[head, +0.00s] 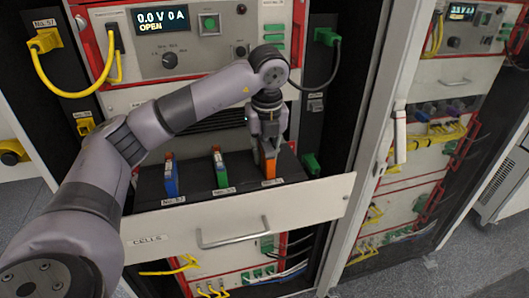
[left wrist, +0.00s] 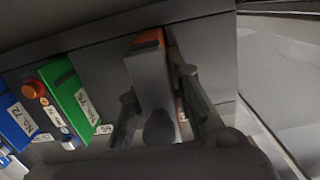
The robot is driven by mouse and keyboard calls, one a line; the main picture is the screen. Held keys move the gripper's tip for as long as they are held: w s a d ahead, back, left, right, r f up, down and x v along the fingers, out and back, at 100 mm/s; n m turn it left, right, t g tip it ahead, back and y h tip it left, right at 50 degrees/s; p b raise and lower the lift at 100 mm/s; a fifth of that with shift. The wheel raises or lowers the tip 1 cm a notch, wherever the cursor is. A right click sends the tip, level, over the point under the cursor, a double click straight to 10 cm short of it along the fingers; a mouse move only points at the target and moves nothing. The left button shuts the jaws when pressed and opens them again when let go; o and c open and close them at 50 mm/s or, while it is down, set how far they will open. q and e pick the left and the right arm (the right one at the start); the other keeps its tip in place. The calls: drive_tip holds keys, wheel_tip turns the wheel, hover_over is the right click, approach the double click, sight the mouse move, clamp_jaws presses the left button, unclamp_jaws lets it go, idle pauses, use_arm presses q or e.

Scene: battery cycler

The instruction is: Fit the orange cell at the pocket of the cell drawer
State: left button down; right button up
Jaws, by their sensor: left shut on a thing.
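The orange cell (head: 269,168) stands upright at the right end of the row in the open cell drawer (head: 235,222). My left gripper (head: 267,150) comes down from above and is shut on the orange cell. In the left wrist view the two fingers lie on either side of the orange cell (left wrist: 150,68). The pocket under the cell is hidden, so I cannot tell how deep the cell sits. My right gripper is not in view.
A blue cell (head: 170,176) and a green cell (head: 220,168) stand in the drawer to the left. A display panel (head: 162,20) reading 0.0 V 0 A, OPEN is above. Yellow cable (head: 75,90) and black cable (head: 325,70) hang at the sides. A second rack stands right.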

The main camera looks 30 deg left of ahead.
use_arm(q)
drive_tip(key=c, duration=1.4)
unclamp_jaws()
drive_tip(key=shift+s+f, duration=0.1)
drive_tip(key=r, duration=0.8)
drive_tip(key=d+r, duration=0.1)
drive_tip(key=r, duration=0.3)
drive_tip(key=shift+s, duration=0.4)
